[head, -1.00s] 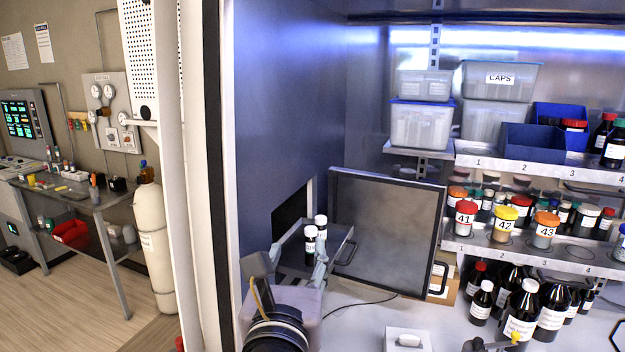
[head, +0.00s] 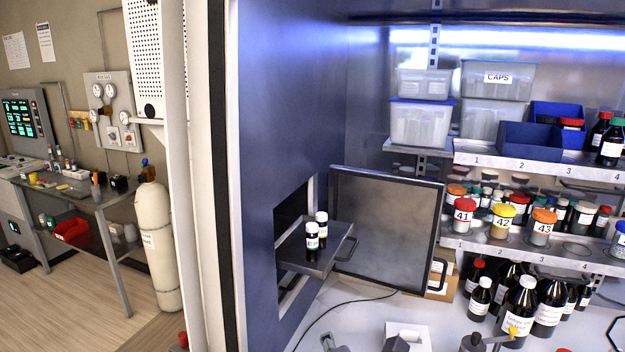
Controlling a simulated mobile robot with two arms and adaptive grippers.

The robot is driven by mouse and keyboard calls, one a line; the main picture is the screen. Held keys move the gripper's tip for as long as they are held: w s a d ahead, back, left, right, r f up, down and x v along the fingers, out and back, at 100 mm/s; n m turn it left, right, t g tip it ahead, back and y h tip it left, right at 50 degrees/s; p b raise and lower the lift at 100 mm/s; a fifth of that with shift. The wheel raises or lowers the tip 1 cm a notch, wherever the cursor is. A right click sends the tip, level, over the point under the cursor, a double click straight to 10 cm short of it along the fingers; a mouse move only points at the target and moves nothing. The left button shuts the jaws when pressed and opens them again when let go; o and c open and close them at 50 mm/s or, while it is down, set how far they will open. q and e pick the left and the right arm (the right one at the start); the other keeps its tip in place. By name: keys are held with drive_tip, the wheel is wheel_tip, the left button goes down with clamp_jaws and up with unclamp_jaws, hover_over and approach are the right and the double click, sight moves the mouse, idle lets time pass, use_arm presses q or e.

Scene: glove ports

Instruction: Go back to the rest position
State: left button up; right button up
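My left gripper (head: 363,344) shows only at the bottom edge, as two grey fingertips standing apart with nothing seen between them. The rest of it is below the picture. It is clear of the sliding tray (head: 327,262) in the left wall opening. Two small dark bottles with white caps, a front one (head: 312,238) and a back one (head: 321,224), stand upright on that tray. I do not make out my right gripper in the head view.
An open hatch door (head: 385,230) stands beside the tray. A white block (head: 408,333) lies on the worktop near my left fingertips. Dark bottles (head: 520,307) crowd the right, below shelves with numbered jars (head: 503,220). A cable crosses the clear worktop (head: 350,305).

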drive_tip(key=s+d+f+m+g, duration=0.4)
drive_tip(key=s+d+f+m, duration=0.4)
drive_tip(key=s+f+m, duration=0.25)
drive_tip(key=s+d+f+m+g, duration=0.4)
drive_tip(key=s+d+f+m, duration=0.55)
drive_tip(key=s+f, duration=0.2)
wheel_tip(320, 180, down, 35)
drive_tip(key=s+g+b, duration=0.1)
drive_tip(key=s+b, duration=0.1)
drive_tip(key=b, duration=0.6)
drive_tip(key=s+d+f+b, duration=0.1)
drive_tip(key=s+f+b, duration=0.1)
drive_tip(key=s+f, duration=0.6)
drive_tip(key=s+d+f+g+b, duration=0.1)
drive_tip(key=s+f+b, duration=0.2)
drive_tip(key=s+f, duration=0.5)
wheel_tip(320, 180, down, 6)
drive_tip(key=shift+s+d+r, duration=0.15)
drive_tip(key=shift+r, duration=0.1)
